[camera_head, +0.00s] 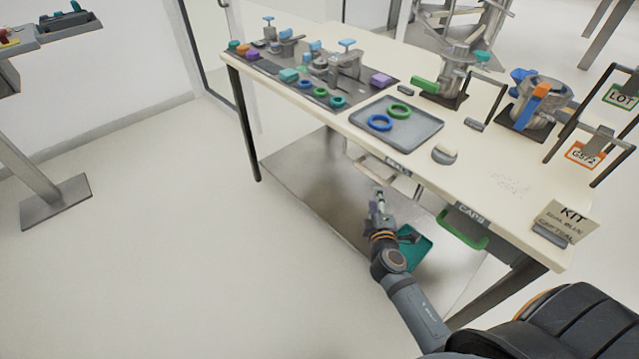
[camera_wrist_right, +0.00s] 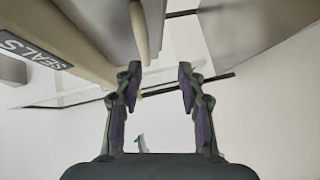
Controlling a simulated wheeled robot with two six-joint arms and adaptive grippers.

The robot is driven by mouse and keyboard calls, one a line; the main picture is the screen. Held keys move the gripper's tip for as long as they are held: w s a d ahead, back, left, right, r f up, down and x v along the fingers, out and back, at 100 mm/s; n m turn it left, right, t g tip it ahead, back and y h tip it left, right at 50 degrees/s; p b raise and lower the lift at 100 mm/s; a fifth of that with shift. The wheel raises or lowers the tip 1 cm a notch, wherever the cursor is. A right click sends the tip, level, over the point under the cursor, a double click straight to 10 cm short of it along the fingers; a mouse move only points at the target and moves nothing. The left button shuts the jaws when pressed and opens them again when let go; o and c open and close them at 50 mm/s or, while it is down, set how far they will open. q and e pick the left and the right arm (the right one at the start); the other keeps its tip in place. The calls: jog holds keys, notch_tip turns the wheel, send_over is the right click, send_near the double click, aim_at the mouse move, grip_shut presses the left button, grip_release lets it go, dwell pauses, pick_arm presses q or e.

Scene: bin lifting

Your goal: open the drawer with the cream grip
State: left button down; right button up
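The drawer with the cream grip (camera_head: 376,177) is under the table's front edge, by a grey label. In the right wrist view the cream grip (camera_wrist_right: 140,32) is a pale bar in front of a grey drawer front (camera_wrist_right: 108,22). The drawer looks shut. My right gripper (camera_head: 380,194) is just below the grip in the head view. In the wrist view my right gripper (camera_wrist_right: 158,75) is open and empty. The bar's end shows near its left fingertip; I cannot tell whether they touch. My left gripper is not in view.
A second drawer with a green grip (camera_head: 463,232) is to the right, under the same table (camera_head: 480,165). A teal bin (camera_head: 414,250) is on the lower shelf (camera_head: 310,180) behind my right arm. A grey tray (camera_head: 425,133) with rings is on top.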

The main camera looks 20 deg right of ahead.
aim_at(369, 171)
jog(key=shift+t, duration=0.4)
jog(key=x, duration=0.3)
jog(key=r+x, duration=0.1)
jog(key=x, duration=0.3)
jog(key=r+x, duration=0.1)
jog(key=x, duration=0.2)
jog(key=shift+w+a+p, duration=0.25)
jog(key=shift+w+p, duration=0.05)
jog(key=shift+w, duration=0.4)
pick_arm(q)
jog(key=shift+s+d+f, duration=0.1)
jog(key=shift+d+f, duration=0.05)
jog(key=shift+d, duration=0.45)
pick_arm(e)
grip_shut()
